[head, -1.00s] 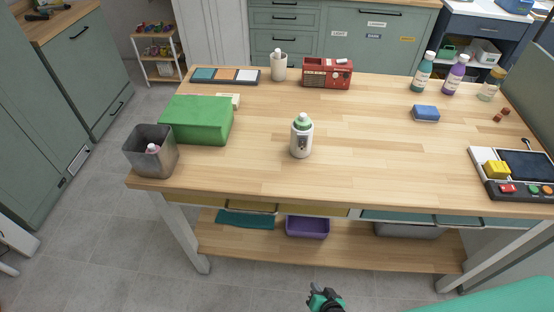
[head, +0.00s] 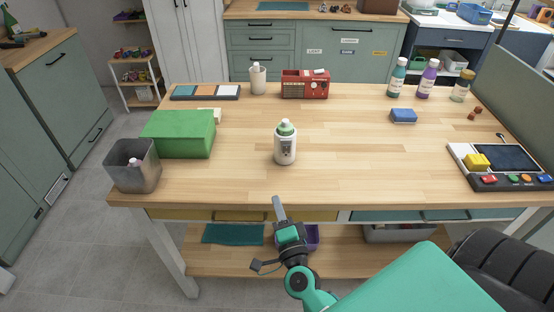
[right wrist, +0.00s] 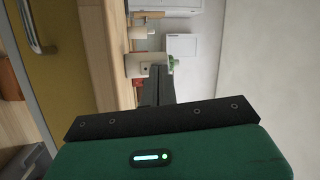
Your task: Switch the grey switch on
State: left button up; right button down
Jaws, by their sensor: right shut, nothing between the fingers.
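I cannot make out a grey switch for certain in any view. A control panel (head: 480,158) lies at the right end of the table. It has a yellow block-like button (head: 477,161), a dark screen (head: 507,157), and red, green and orange buttons along its front. A small dark lever-like part (head: 502,138) shows behind the screen. My right gripper (head: 279,206) is shut and empty at the table's front edge, left of the panel and well away from it. Its fingers also show in the right wrist view (right wrist: 160,85). My left gripper is not in view.
A white bottle with a green cap (head: 285,145) stands upright just beyond my right gripper. The tabletop (head: 370,165) between bottle and panel is clear.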

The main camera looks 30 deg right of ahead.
jog(key=d+m+h, duration=0.1)
jog(key=d+m+g+h, duration=0.1)
jog(key=m+h, duration=0.1)
jog(key=s+d+m+h, duration=0.1)
jog(key=m, duration=0.1)
jog(key=shift+d+r, duration=0.35)
jog(key=shift+r, duration=0.05)
jog(key=p, duration=0.4)
send_near(287, 147)
jog(key=x, duration=0.5)
jog(key=shift+w+r, duration=0.1)
jog(key=shift+w, duration=0.1)
jog(key=shift+w+d, duration=0.4)
jog(key=shift+w, duration=0.25)
